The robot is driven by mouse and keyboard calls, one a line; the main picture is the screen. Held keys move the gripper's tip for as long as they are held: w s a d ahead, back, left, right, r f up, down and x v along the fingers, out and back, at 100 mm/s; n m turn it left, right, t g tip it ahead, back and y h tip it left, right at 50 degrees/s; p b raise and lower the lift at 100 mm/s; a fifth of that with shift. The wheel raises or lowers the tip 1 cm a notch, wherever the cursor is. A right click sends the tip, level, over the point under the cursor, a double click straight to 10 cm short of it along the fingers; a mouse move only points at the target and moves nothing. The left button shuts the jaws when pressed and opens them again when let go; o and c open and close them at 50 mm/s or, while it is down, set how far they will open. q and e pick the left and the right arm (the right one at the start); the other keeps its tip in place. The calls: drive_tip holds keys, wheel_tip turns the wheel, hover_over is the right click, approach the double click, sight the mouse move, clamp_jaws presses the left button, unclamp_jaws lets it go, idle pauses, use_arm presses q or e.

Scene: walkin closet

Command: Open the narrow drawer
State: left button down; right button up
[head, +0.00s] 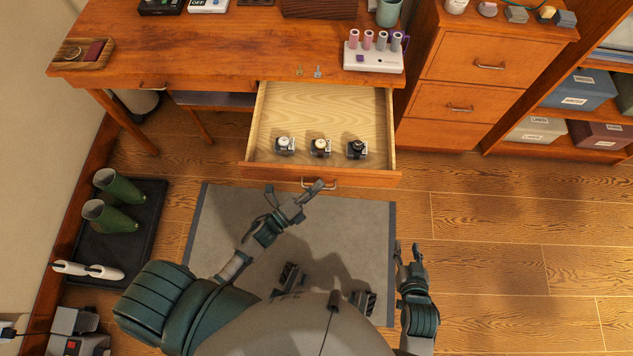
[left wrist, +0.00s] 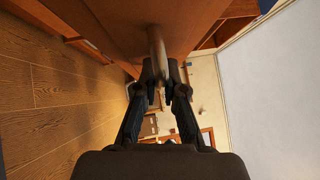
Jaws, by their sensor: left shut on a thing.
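The desk drawer (head: 320,112) is pulled out well from under the wooden desk, showing its pale wooden bottom. Its metal handle (head: 330,184) is on the front panel and also shows in the left wrist view (left wrist: 156,45). My left gripper (head: 297,192) is at the handle, and in the left wrist view its fingers (left wrist: 165,75) are closed around the handle bar. Their exact contact is partly hidden. My right gripper (head: 407,248) is low at the right, away from the drawer, with its fingers apart and empty.
Three watches on small stands (head: 320,147) are in the drawer near its front. A drawer cabinet (head: 485,65) stands close on the right. Green boots (head: 112,218) are on a dark tray at the left. A grey mat (head: 350,225) lies below; floor at right is clear.

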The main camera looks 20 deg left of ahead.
use_arm(q)
drive_tip(key=shift+s+f, duration=0.1)
drive_tip(key=shift+f, duration=0.25)
drive_tip(key=c, duration=1.3)
unclamp_jaws()
drive_tip(key=shift+o, duration=0.3)
drive_tip(key=shift+r, duration=0.1)
drive_tip(key=v, duration=1.2)
